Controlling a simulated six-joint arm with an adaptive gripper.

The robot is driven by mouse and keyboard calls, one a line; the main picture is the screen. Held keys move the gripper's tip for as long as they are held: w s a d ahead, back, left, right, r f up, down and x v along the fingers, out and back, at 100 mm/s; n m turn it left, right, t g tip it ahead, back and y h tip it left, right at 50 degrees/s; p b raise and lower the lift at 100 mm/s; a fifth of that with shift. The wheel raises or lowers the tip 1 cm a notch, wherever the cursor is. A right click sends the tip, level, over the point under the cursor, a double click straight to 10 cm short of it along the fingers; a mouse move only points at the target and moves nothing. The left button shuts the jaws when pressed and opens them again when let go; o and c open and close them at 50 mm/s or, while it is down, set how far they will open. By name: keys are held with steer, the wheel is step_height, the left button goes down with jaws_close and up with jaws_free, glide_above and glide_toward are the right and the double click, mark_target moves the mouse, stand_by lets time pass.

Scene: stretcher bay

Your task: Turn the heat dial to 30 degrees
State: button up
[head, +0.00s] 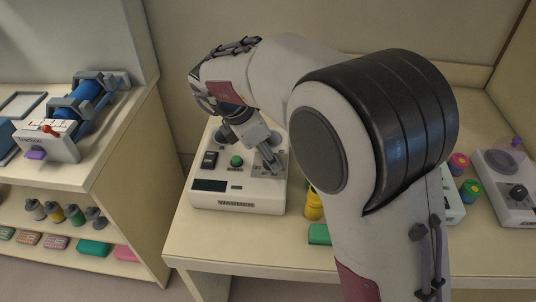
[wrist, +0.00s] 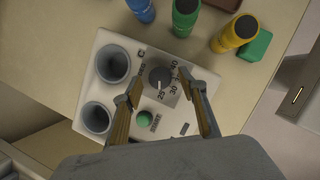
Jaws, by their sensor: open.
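The warmer (head: 240,204) is a white box on the table, labelled WARMER, with a green button (head: 237,161), a dark switch and a dark display. In the wrist view the heat dial (wrist: 160,76) is a dark round knob on a grey plate with printed numbers, including 25 and 30. A pale pointer mark on it seems to face the 25; the exact angle is hard to read. My gripper (wrist: 166,88) is open, with one finger on each side of the dial. Contact with the knob cannot be told. In the head view my gripper (head: 268,158) hides the dial.
Two round wells (wrist: 113,64) lie beside the dial. Blue, green and yellow bottles (wrist: 236,32) and a green block (wrist: 255,45) stand near the warmer. More devices are at the right (head: 508,188). A shelf with a blue roller device (head: 88,95) is at left.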

steer(key=shift+w+d+f, duration=0.1)
steer(key=shift+d+f, duration=0.05)
steer(key=shift+f, duration=0.3)
steer(key=c, duration=1.1)
steer(key=shift+n, duration=0.5)
steer(key=n, duration=0.1)
steer(key=n+t+y, duration=0.1)
steer(key=n, duration=0.1)
steer(key=shift+d+n+y, duration=0.15)
steer(key=shift+n+y, duration=0.15)
steer(key=shift+n+t+y, duration=0.3)
steer(key=shift+n+y, duration=0.4)
steer(key=shift+n, duration=1.3)
steer(key=shift+d, duration=0.1)
